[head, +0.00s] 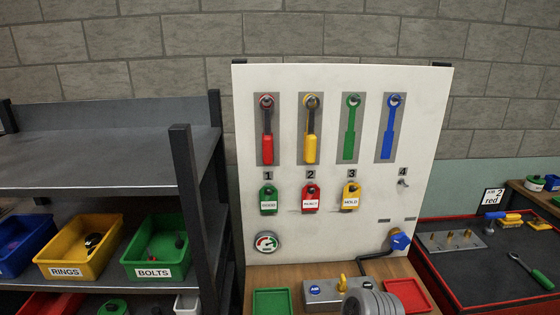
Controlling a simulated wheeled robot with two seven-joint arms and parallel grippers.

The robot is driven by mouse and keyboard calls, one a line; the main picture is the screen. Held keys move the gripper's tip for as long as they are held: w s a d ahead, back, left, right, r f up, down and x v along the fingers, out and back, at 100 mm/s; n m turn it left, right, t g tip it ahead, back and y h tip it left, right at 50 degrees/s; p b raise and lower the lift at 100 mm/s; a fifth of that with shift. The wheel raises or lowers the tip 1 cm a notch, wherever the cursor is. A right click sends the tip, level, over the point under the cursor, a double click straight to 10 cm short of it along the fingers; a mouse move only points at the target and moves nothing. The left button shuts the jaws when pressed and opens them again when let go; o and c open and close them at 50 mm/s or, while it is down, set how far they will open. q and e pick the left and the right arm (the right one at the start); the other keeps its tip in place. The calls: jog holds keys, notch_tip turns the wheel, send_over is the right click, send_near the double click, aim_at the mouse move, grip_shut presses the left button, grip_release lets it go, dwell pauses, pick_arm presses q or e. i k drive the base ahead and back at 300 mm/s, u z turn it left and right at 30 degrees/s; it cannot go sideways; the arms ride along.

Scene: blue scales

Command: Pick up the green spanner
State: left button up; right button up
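A spanner with a green handle (543,279) and a metal shaft lies on the dark top of the right bench (470,285), near the right edge of the head view. Its metal head points up and left. On the white board (335,222), a flat green spanner shape (350,135) shows above number 3; it looks like a painted outline, but I cannot be sure.
A red spanner (267,147) and a yellow spanner (310,147) hang on the board, beside a blue spanner shape (388,140). A metal block with pegs (456,241) and a blue-headed tool (494,216) are on the right bench. A dark shelf (110,158) stands left.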

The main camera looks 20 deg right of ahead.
aim_at(541, 278)
jog(key=z, duration=3.35)
jog(key=i, duration=2.95)
jog(key=u, duration=3.2)
